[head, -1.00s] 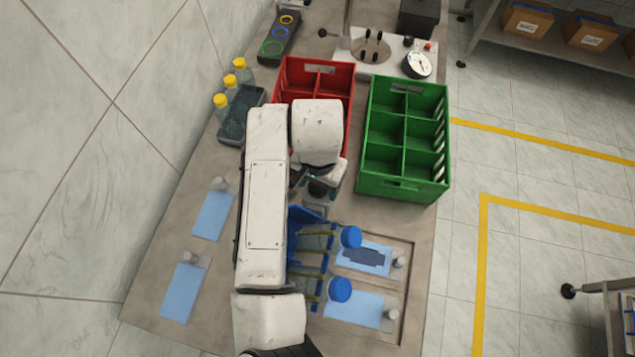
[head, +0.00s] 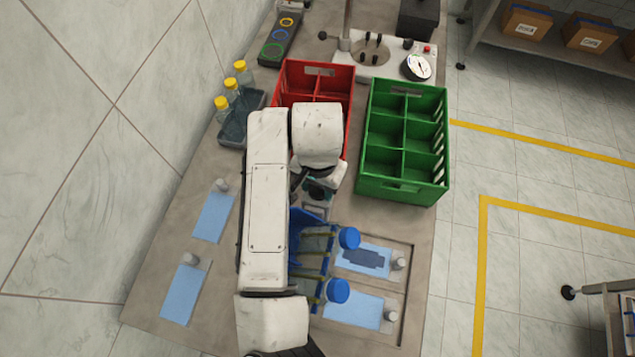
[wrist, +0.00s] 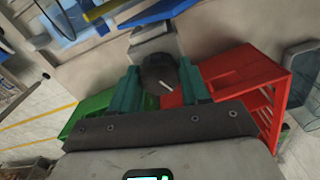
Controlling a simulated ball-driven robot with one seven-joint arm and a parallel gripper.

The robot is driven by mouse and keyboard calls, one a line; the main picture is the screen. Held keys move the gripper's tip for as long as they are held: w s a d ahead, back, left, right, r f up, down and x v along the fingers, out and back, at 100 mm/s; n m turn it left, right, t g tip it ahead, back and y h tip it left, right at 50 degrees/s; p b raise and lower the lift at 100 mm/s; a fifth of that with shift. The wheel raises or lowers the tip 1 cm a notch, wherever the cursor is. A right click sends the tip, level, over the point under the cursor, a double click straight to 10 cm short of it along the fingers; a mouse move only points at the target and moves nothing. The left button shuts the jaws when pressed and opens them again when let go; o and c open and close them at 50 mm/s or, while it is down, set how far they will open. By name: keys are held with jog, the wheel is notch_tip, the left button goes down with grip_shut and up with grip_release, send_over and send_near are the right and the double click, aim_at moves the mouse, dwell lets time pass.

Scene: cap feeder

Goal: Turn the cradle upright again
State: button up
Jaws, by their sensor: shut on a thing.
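The blue cradle (head: 309,216) lies tipped toward the right, partly hidden behind my arm. It holds two clear bottles with blue caps (head: 348,238) (head: 337,291) that point right. Part of the cradle and a yellow bar (wrist: 105,9) show at the top of the wrist view. My gripper (head: 318,187) is at the cradle's far end. In the wrist view its teal fingers (wrist: 160,80) are shut on a dark round knob (wrist: 158,72), with a grey block (wrist: 155,42) beyond it. How the knob joins the cradle is hard to see.
A red crate (head: 316,68) and a green crate (head: 403,187) stand just beyond my gripper. Yellow-capped bottles (head: 233,84) stand in a grey tray at left. Light-blue pads (head: 213,216) (head: 353,308) lie on both sides of my arm.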

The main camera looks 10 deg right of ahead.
jog(key=shift+d+r+n+p, duration=0.1)
jog(key=shift+r+n+p, duration=0.1)
jog(key=shift+n+p, duration=0.4)
jog(key=shift+f+n, duration=0.25)
jog(key=shift+n, duration=0.55)
jog(key=n, duration=0.3)
jog(key=shift+b, duration=0.3)
jog(key=n, duration=0.3)
jog(key=o, duration=1)
jog(key=m, duration=0.7)
jog(key=shift+b, duration=0.4)
